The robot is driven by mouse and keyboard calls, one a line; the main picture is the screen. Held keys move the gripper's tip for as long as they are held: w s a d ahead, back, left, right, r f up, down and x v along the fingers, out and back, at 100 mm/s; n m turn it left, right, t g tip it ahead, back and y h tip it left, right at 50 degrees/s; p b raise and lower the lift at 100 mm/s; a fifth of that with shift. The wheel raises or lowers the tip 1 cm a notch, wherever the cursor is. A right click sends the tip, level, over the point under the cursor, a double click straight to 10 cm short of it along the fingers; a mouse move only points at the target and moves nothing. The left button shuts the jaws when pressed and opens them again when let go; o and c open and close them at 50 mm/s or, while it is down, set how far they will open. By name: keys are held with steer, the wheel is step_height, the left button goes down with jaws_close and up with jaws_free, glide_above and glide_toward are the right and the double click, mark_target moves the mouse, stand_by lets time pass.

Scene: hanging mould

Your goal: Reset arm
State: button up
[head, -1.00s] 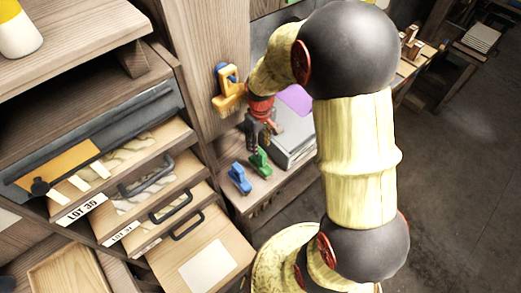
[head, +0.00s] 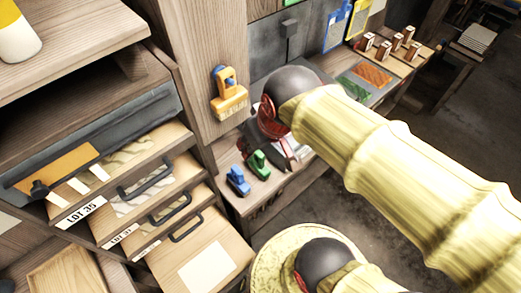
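My arm, with yellow sleeves and dark ball joints, reaches across the right half of the head view. My gripper is hidden behind the dark joint or too covered to make out, so its fingers do not show. An orange mould (head: 230,100) hangs on a blue hook (head: 226,75) on the wooden post, left of my arm's dark joint and apart from it. A blue clamp-like piece (head: 238,181) and a green one (head: 258,164) stand on the low shelf below.
Open drawers (head: 150,190) with black handles jut out at left. A wooden bench (head: 400,62) with several small wooden blocks, a green mat (head: 354,90) and an orange mat (head: 373,75) lies behind my arm. Dark floor (head: 470,125) is free at right.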

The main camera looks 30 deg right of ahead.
steer(key=s, duration=0.1)
steer(key=s+r, duration=0.1)
steer(key=s+a, duration=0.1)
steer(key=shift+s+r+t, duration=0.1)
steer(key=shift+r+t, duration=0.05)
steer(key=shift+t, duration=0.25)
